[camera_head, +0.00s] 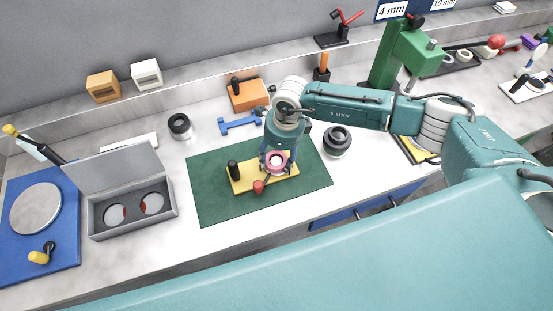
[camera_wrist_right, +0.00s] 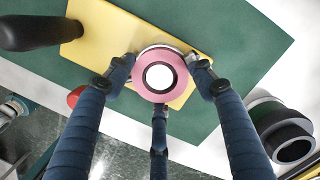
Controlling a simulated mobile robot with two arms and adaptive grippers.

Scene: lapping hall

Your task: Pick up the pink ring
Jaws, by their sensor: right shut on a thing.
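The pink ring (camera_head: 276,159) is at the right part of a yellow plate (camera_head: 245,181), which lies on a green mat (camera_head: 216,206). In the wrist view the pink ring (camera_wrist_right: 159,68) has a white round centre and a grey rim behind it. My right gripper (camera_head: 275,165) comes down over it from above. In the wrist view the blue fingers of my right gripper (camera_wrist_right: 160,80) close around the ring from several sides and touch it. I cannot tell whether the ring is clear of the plate. My left gripper is not in view.
A black upright knob (camera_head: 233,169) and a red knob (camera_head: 258,186) stand on the yellow plate beside the ring. A dark round part (camera_head: 337,141) stands right of the mat. A grey open box (camera_head: 130,205) is at the left. Blue clamp (camera_head: 239,123) lies behind the mat.

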